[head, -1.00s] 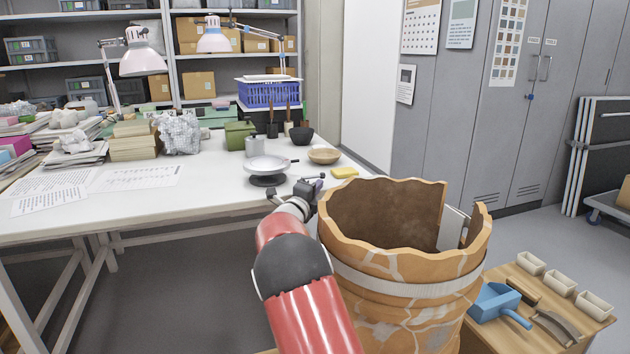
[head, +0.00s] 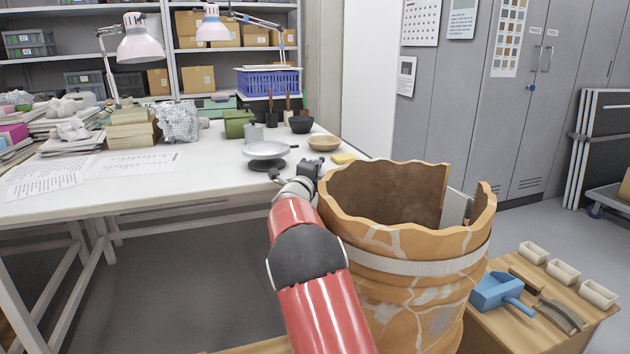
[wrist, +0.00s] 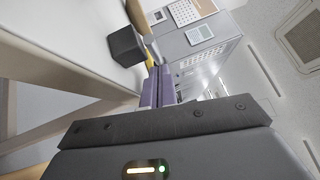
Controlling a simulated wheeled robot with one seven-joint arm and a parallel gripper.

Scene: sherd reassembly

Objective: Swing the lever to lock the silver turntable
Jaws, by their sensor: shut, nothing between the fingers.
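The silver turntable (head: 266,150) is a shallow round dish on a dark base, standing near the front edge of the white table. A small dark piece (head: 273,173) shows just in front of its base; I cannot tell whether it is the lever. My gripper (head: 312,167) is at the table's front edge, right of and nearer than the turntable. Its purple fingers (wrist: 155,86) are shut and empty in the wrist view. The turntable is not recognisable in the wrist view.
A large patched clay pot (head: 405,245) stands close to the right of my arm. A yellow sponge (head: 343,158), a wooden bowl (head: 324,143) and a black bowl (head: 301,125) lie beyond my gripper. Paper sheets (head: 130,165) cover the table's left; bare tabletop lies between.

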